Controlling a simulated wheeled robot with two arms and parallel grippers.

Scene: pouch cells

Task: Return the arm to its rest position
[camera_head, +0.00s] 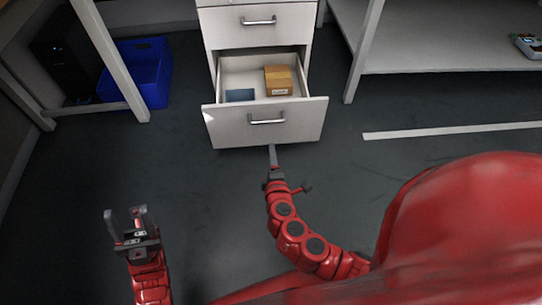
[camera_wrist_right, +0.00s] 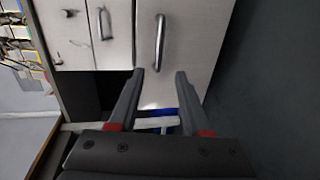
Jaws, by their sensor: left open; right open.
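My right gripper (camera_head: 272,150) is at the middle of the head view, just in front of the open lower drawer (camera_head: 226,126). In the right wrist view its two fingers (camera_wrist_right: 160,76) are apart with nothing between them. They point at a white drawer front (camera_wrist_right: 190,45) with a metal handle (camera_wrist_right: 160,42), and a gap shows between fingertips and handle. My right arm bends from the lower right of the head view. My left gripper (camera_head: 126,214) is at the lower left, fingers apart, empty and over bare floor.
The open drawer holds a brown box (camera_head: 278,80) and a dark blue flat item (camera_head: 240,95). A closed drawer (camera_head: 255,28) is above it. A blue bin (camera_head: 150,75) stands left under a table frame. A shelf (camera_head: 450,50) is at the right. The floor between is clear.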

